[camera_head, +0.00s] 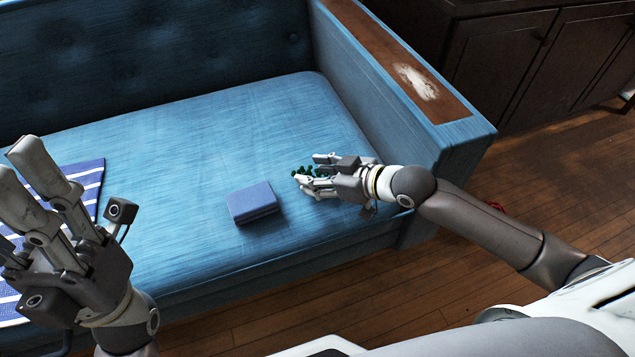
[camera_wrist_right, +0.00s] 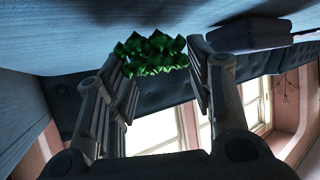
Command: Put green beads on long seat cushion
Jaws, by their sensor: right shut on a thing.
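The green beads (camera_head: 298,172) are a small dark-green cluster at the fingertips of my right gripper (camera_head: 312,176), low over the right part of the long blue seat cushion (camera_head: 200,140). In the right wrist view, the beads (camera_wrist_right: 150,50) lie between the two fingers, which are shut on them, with the blue cushion fabric close by. I cannot tell whether the beads touch the cushion. My left gripper (camera_head: 36,180) is raised at the left with its fingers spread apart, open and empty.
A folded blue cloth or book-like block (camera_head: 253,202) lies on the cushion just left of my right gripper. A striped blue cloth (camera_head: 92,180) lies at the left. The sofa arm (camera_head: 455,125) rises at the right. Bare cushion lies behind the block.

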